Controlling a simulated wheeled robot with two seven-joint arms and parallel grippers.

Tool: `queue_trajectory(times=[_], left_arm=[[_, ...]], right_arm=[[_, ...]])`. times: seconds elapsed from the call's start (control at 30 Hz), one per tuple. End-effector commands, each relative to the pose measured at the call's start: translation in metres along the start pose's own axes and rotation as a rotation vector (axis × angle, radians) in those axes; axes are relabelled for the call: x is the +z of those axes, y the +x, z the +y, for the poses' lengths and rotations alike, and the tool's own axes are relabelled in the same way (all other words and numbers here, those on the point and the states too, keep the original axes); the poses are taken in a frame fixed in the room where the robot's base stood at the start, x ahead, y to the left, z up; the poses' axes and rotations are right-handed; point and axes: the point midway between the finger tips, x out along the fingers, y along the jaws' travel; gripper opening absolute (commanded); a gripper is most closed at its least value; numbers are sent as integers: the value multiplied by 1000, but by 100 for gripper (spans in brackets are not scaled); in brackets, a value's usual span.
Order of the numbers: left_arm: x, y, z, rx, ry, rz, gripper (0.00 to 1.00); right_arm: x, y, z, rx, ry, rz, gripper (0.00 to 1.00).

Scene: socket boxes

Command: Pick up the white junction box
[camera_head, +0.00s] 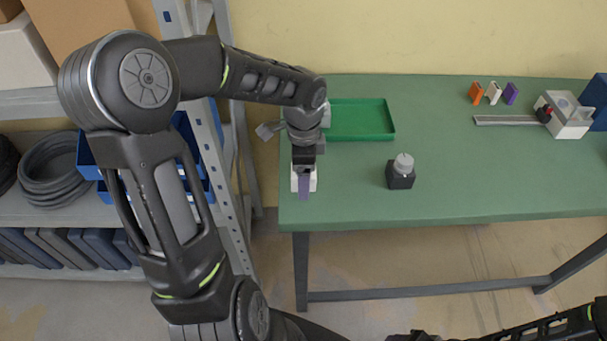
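A small white box (312,183), likely the white junction box, sits near the left front corner of the green table. A purple piece (304,190) shows at its front side. My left gripper (304,170) points down right over this box and hides much of it. I cannot tell whether its fingers touch or grip the box or the purple piece. My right arm (560,328) is low at the bottom right, away from the table. Only a dark part of its end shows at the bottom edge, so its fingers cannot be made out.
A green tray (391,133) lies behind the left gripper. A black block with a grey knob (401,181) stands right of it. Orange, white and purple pieces (493,93), a grey bar (505,120) and a larger white box (575,130) are at the right. The table's (455,165) middle is clear.

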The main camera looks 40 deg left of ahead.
Motion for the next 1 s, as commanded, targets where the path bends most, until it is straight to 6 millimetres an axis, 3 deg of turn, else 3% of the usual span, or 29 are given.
queue_trajectory(times=[0.53, 1.0], left_arm=[[0, 0, 0, 0, -1, 0, 78], [0, 0, 0, 0, -1, 0, 41]], right_arm=[[0, 0, 0, 0, 0, 0, 57], [0, 0, 0, 0, 0, 0, 57]])
